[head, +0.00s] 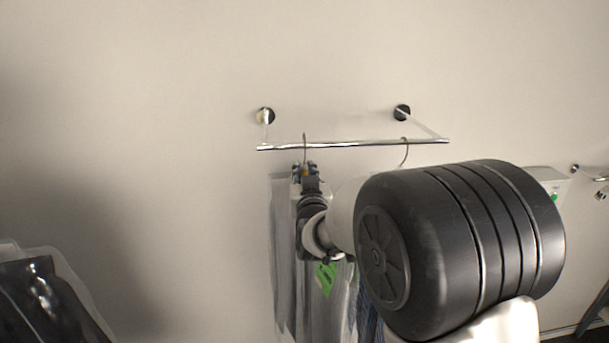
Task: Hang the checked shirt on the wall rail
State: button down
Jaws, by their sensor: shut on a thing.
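The chrome wall rail (350,144) runs across the middle of the head view, on two dark wall mounts. My gripper (305,168) is just below its left part, shut on a hanger whose hook (304,142) rises to the rail. I cannot tell whether this hook rests on the bar or is only in front of it. A pale grey garment (284,255) hangs below my gripper, partly behind my arm. A second hook (405,150) is at the rail's right part. A strip of dark blue patterned cloth (369,322) shows below my arm. My arm hides most of both garments; I cannot make out checks.
A green tag (325,278) shows below my wrist. A dark garment in clear plastic (45,300) is at the lower left. The wall above the rail is clear.

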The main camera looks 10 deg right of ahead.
jog(key=shift+f+b, duration=0.65)
jog(key=shift+b, duration=0.15)
jog(key=c, duration=1.5)
grip_release()
jog(key=shift+o, duration=0.4)
jog(key=shift+f, duration=0.15)
jog(key=s+b, duration=0.8)
jog(key=s, duration=1.7)
